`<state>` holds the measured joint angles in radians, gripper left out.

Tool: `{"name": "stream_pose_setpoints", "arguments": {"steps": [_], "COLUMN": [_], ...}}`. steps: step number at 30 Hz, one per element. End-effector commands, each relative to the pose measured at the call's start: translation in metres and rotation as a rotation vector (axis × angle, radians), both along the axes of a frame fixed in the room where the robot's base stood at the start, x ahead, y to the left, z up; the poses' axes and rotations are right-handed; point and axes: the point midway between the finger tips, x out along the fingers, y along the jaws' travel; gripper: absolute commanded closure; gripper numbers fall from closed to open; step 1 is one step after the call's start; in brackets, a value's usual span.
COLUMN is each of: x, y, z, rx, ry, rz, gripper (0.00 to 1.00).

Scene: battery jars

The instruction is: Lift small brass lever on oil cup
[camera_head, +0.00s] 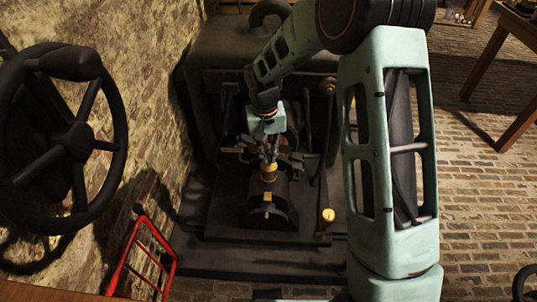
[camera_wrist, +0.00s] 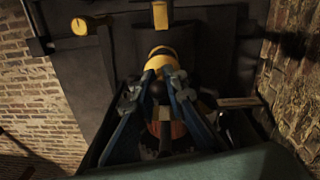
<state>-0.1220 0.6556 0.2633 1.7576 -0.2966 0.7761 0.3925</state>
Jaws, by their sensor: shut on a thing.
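The brass oil cup (camera_head: 269,177) stands on top of a dark rounded machine housing, in the middle of the head view. It also shows in the wrist view (camera_wrist: 158,52), just beyond my fingertips. My gripper (camera_head: 268,157) points down at the top of the cup. In the wrist view my gripper's (camera_wrist: 164,76) two fingers come close together against the near side of the cup. They are shut on the small brass lever, which is mostly hidden between the tips. I cannot tell the lever's angle.
A black handwheel (camera_head: 75,140) stands by the brick wall at left. A red metal frame (camera_head: 140,250) is below it. A lever with a round brass knob (camera_head: 328,215) rises right of the housing. A smaller brass piece (camera_head: 267,198) sits in front of the cup.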

Motion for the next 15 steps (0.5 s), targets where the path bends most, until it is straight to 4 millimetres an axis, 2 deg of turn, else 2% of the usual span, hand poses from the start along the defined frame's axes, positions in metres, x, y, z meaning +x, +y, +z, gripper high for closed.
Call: {"name": "stream_pose_setpoints", "arguments": {"steps": [15], "x": [0.0092], "y": [0.0000], "z": [0.0040], "rx": [0.005], "ry": [0.191], "rz": [-0.002], "gripper": [1.00]}}
